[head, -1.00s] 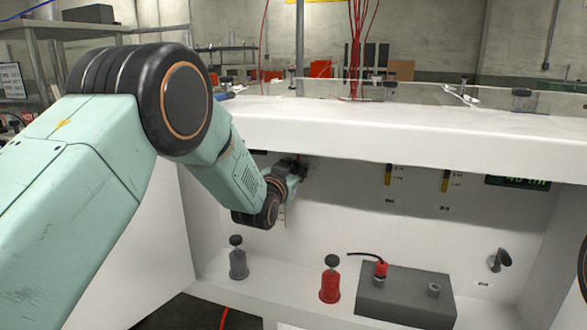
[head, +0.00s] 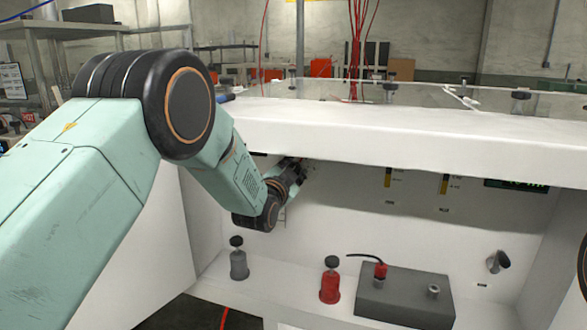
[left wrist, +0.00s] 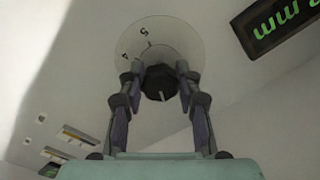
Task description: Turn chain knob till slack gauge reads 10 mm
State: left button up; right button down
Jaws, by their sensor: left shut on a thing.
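My left gripper (head: 303,165) reaches under the white overhang to the panel's back wall. In the left wrist view its two fingers (left wrist: 160,82) are closed around the sides of a dark knob (left wrist: 159,84) with a light pointer line. A pale round dial (left wrist: 158,38) behind the knob shows the numbers 4 and 5. A black display (left wrist: 283,22) with green lettering, upside down, shows "mm"; its number is cut off by the frame edge. In the head view the knob is hidden by my gripper. My right gripper is not in view.
Two yellow-marked strips (head: 388,177) (head: 443,184) and another dark display (head: 515,184), unreadable, are on the panel to the right. Below stand a grey knobbed post (head: 239,262), a red one (head: 330,285) and a grey block (head: 400,296) with a red plug (head: 380,271).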

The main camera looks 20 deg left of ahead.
pick_arm(q)
jog(key=shift+m, duration=1.9)
jog(key=o, duration=1.2)
jog(key=s, duration=1.2)
jog(key=shift+a, duration=0.2)
